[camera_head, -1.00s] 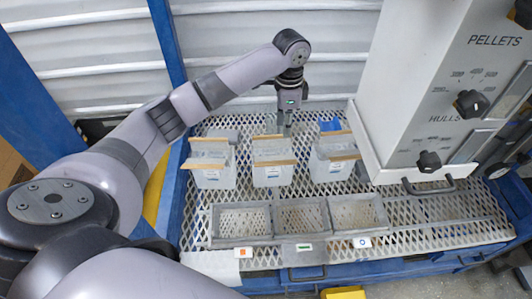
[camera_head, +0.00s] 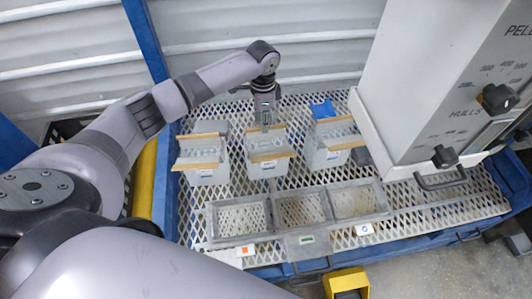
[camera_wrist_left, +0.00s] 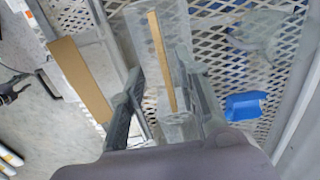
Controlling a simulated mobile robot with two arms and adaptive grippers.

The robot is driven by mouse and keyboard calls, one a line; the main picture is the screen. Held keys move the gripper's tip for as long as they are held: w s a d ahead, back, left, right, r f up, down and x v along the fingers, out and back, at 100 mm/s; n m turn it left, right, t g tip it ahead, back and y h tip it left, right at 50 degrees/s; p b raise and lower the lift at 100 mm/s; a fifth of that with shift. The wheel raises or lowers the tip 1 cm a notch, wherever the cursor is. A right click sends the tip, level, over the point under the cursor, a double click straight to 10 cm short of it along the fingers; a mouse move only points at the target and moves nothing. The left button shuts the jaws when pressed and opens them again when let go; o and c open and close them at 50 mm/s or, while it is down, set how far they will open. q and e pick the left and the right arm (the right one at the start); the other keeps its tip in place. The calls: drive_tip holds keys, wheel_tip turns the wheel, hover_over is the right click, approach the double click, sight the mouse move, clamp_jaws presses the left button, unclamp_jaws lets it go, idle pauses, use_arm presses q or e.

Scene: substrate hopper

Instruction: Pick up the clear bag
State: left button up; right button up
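Three clear, labelled bag-like containers with tan strips along their top edges stand in a row on the mesh table: left (camera_head: 205,176), middle (camera_head: 266,169) and right (camera_head: 322,157). My left gripper (camera_head: 266,128) points down at the back edge of the middle one. In the left wrist view its two fingers (camera_wrist_left: 168,105) are apart, with a tan strip (camera_wrist_left: 160,60) and clear material between them in the picture. I cannot tell whether they touch it. A crumpled clear or grey item (camera_wrist_left: 265,35) lies on the mesh behind the row. My right gripper is not in view.
A blue item (camera_head: 322,108) lies behind the right container. A three-part metal frame (camera_head: 240,200) is in front of the row. The large hopper (camera_head: 425,80) stands at the right. A blue post (camera_head: 145,40) rises at the left.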

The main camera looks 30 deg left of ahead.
sight(265, 139)
use_arm(q)
drive_tip(key=f, duration=0.5)
drive_tip(key=shift+w+f, duration=0.3)
drive_tip(key=shift+f, duration=0.2)
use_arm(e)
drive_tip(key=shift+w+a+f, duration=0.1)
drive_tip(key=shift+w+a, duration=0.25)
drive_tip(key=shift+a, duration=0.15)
use_arm(q)
drive_tip(key=shift+c, duration=0.2)
clamp_jaws()
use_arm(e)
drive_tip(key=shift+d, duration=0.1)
